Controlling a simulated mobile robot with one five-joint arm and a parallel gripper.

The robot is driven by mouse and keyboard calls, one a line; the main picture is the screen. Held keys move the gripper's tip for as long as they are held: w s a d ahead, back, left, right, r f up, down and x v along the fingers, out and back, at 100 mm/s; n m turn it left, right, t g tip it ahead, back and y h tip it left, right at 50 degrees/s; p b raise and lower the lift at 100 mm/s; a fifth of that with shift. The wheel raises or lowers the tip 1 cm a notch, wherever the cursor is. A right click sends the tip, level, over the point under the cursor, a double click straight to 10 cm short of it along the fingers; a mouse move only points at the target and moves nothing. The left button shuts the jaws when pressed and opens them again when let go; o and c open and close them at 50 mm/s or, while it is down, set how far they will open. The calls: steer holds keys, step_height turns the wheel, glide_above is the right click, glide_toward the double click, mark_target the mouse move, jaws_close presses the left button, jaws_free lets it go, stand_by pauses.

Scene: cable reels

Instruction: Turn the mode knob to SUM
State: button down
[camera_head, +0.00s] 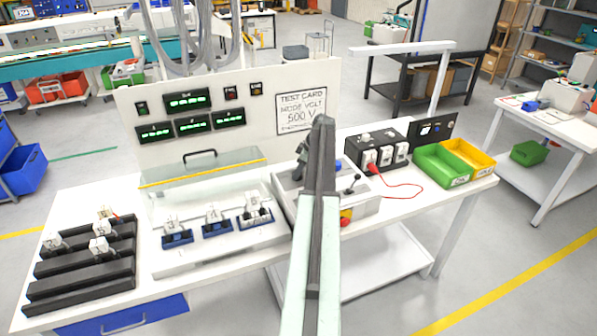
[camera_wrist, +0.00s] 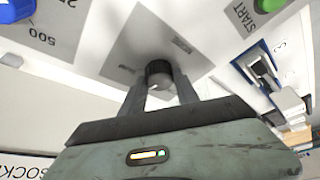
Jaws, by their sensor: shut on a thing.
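In the wrist view, a dark round knob (camera_wrist: 159,70) with a paler end stands on a grey plate of the white control panel. I take it to be the mode knob. My gripper (camera_wrist: 161,86) has one finger on each side of it and is shut on it. The small plate lettering is too blurred to read, so I cannot tell which mode the knob points to. In the head view, my arm covers the knob and much of the control box (camera_head: 358,207); my gripper (camera_head: 299,174) is low over its left part.
A blue knob (camera_wrist: 16,10) marked 500 and a green START button (camera_wrist: 270,5) flank the held knob. A lever (camera_head: 352,184) and red-yellow stop button (camera_head: 346,216) stand on the box. A test card (camera_head: 301,111) reads 500 V. A clear hinged cover (camera_head: 205,170) stands left.

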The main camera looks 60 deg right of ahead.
steer(key=m+h, duration=0.1)
steer(key=m, duration=0.1)
steer(key=m+h, duration=0.1)
steer(key=m, duration=0.1)
steer(key=shift+a+m, duration=0.2)
steer(key=shift+m, duration=0.1)
steer(key=shift+m+h, duration=0.7)
steer(key=shift+m, duration=1.2)
steer(key=shift+g, duration=0.3)
steer(key=c, duration=0.9)
jaws_free()
steer(key=shift+r, duration=0.1)
steer(key=p+v, duration=0.7)
steer(key=shift+s+a+r, duration=0.15)
steer(key=shift+r, duration=0.1)
